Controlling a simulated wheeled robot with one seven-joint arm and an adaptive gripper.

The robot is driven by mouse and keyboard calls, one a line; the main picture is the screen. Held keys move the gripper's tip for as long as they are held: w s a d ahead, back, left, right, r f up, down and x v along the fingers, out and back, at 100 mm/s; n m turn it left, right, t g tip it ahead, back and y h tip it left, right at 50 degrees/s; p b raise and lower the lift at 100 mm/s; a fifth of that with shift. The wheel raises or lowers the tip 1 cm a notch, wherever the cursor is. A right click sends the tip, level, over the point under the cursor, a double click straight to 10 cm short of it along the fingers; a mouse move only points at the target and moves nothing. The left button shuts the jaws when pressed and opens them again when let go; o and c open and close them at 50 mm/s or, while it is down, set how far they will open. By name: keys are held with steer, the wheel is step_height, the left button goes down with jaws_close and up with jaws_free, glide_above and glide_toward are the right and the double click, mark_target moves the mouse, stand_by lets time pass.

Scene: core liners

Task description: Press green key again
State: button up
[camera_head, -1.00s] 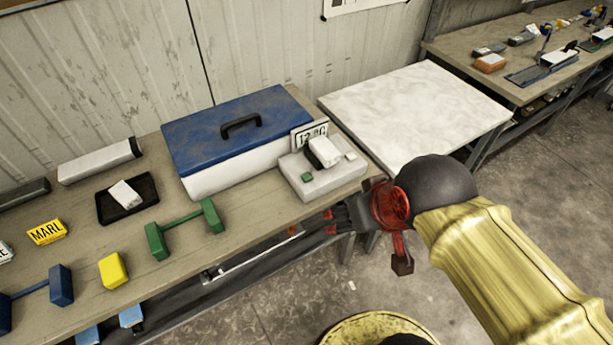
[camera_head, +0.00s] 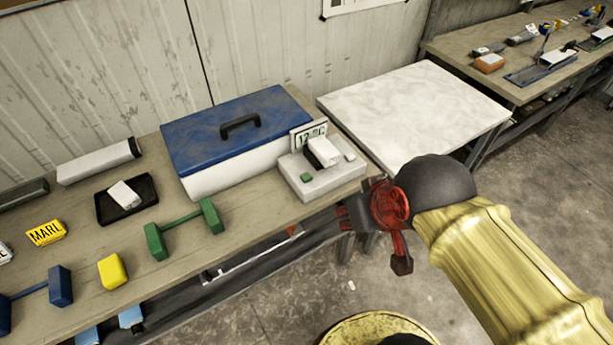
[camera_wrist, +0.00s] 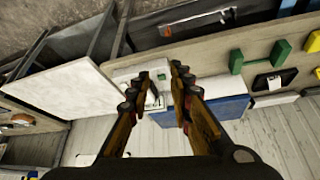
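The small green key (camera_head: 307,177) sits at the left front of a pale grey box-like device (camera_head: 318,187) on the bench. A white block (camera_head: 323,151) rests on the device, and a small white key (camera_head: 350,155) is at its right. A display reading roughly "12 9C" (camera_head: 308,134) stands behind. My gripper (camera_head: 340,217) is in front of and to the right of the device, apart from the green key. In the wrist view my gripper (camera_wrist: 158,76) has its fingers apart, with the device (camera_wrist: 128,75) partly behind them. I cannot make out the green key clearly there.
A blue-lidded case (camera_head: 240,125) stands left of the device. A green dumbbell-shaped piece (camera_head: 185,228), a yellow block (camera_head: 112,271) and a black tray (camera_head: 105,212) lie further left. A pale table (camera_head: 415,110) is at the right. Open floor lies in front of the bench.

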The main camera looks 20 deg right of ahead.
jaws_close()
stand_by(1.3)
